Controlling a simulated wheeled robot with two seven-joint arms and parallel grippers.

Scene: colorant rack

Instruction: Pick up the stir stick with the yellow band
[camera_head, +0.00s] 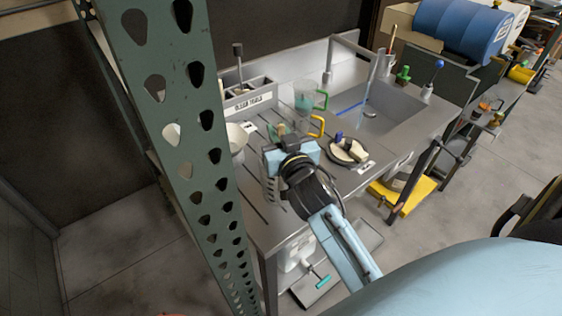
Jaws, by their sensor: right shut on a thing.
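My right gripper (283,135) is over the grey sink counter, left of the basin, with my wrist and forearm below it in the picture. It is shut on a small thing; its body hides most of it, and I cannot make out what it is. A small tan and green shape shows at the fingertips. I cannot pick out a stir stick with a yellow band for certain. A yellow handle (317,127) shows just right of the gripper, beside a clear jug with a green handle (321,101). My left gripper is not in view.
A labelled tool caddy (250,101) with an upright dark-topped tool stands behind the gripper. A white container (237,137) is at its left, a dark plate (348,152) at its right. The sink basin (375,108) lies further right. A green perforated post (190,130) crosses the left foreground.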

